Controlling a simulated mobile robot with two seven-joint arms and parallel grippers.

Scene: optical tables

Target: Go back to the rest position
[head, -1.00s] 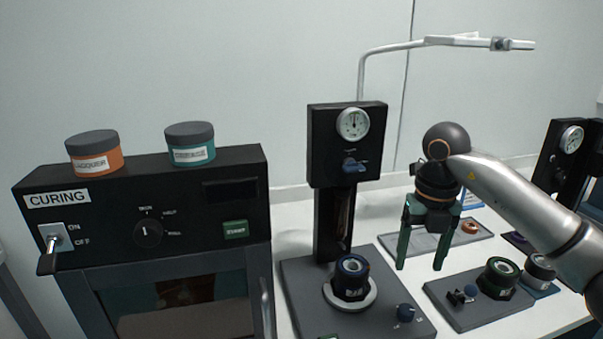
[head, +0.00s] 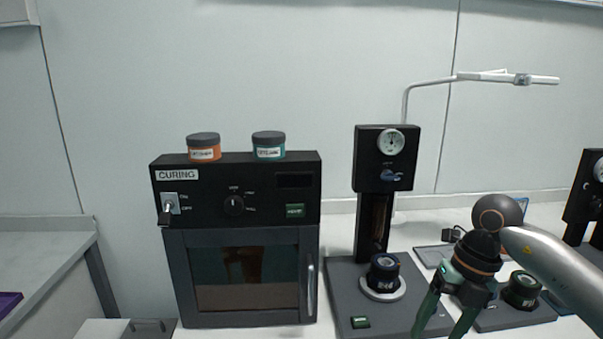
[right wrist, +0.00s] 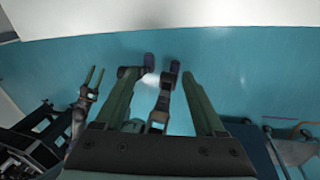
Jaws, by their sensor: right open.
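My right gripper (head: 445,322) comes in from the right in the head view and points down, empty, with its two green fingers apart. It is in front of the gauge stand's base and beside the dark ringed part on it. In the right wrist view the same gripper (right wrist: 158,85) has nothing between its fingers. Two small green prongs, apart, show at the left of that view and look like my left gripper (right wrist: 93,82); its state is unclear. The left arm does not show in the head view.
A curing oven (head: 245,320) with an orange jar (head: 204,154) and a teal jar (head: 268,153) on top stands at centre left. The gauge stand (head: 385,157) holds a dark part (head: 384,268). A grey table (head: 40,250) is at far left. Blue floor shows in the wrist view.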

